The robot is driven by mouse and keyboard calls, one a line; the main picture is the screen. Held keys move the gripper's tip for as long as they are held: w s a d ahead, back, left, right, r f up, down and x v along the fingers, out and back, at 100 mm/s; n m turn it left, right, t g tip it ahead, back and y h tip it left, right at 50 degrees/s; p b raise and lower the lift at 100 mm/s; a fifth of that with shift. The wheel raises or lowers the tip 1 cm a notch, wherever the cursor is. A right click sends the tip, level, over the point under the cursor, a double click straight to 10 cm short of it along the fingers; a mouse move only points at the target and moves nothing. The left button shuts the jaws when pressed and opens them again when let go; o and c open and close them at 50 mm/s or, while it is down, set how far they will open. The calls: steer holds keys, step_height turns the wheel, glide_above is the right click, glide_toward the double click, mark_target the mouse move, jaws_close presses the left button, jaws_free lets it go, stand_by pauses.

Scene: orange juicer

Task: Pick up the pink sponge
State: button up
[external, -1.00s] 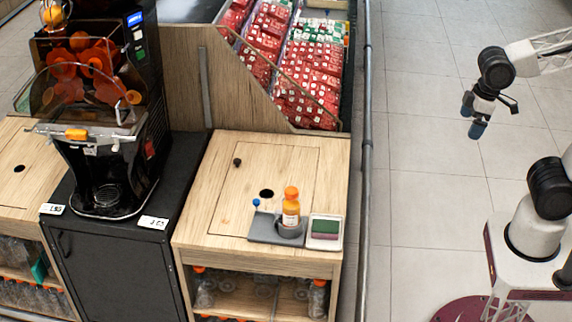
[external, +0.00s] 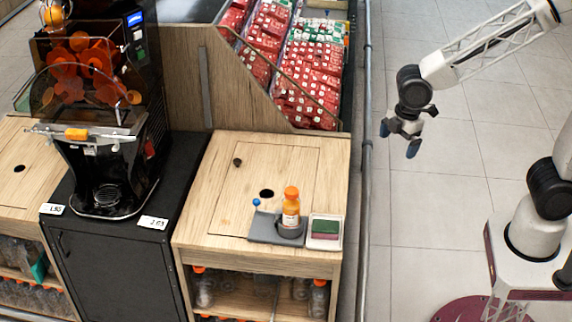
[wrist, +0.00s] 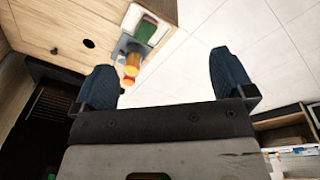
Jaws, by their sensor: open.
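The pink sponge (external: 325,236) shows as a thin pinkish-red band beside a green block (external: 327,226), both in a white tray (external: 312,241) at the counter's front right corner. I cannot tell whether pink and green are one sponge or two. In the wrist view the green block (wrist: 146,32) lies at the top, left of centre, with a pinkish edge. My gripper (external: 399,139) is open and empty, in the air right of the counter and well away from the tray. Its two blue fingers (wrist: 165,80) stand wide apart in the wrist view.
An orange-capped bottle (external: 291,208) stands in a grey holder (external: 262,229) directly left of the tray. The wooden counter (external: 225,185) has a round hole. A rail (external: 367,150) runs along its right side. The juicer (external: 95,110) is far left. Open floor lies under my arm.

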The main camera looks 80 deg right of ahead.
steer(key=w+a+f+n, duration=0.2)
steer(key=w+f+n, duration=0.3)
steer(key=w+f, duration=0.55)
steer(key=n+g, duration=0.1)
steer(key=n, duration=0.3)
glide_above(326, 225)
steer(key=f, duration=1.2)
steer(key=shift+s+a, duration=0.15)
steer(key=shift+a, duration=0.05)
steer(key=shift+f, duration=0.2)
steer(key=shift+f, duration=1.3)
steer(key=shift+f, duration=0.15)
steer(key=shift+w+d+f, duration=0.1)
steer(key=shift+f, duration=1.15)
steer(key=shift+w+d+f, duration=0.1)
steer(key=shift+f, duration=1.1)
steer(key=shift+c, duration=0.5)
steer(key=c, duration=0.6)
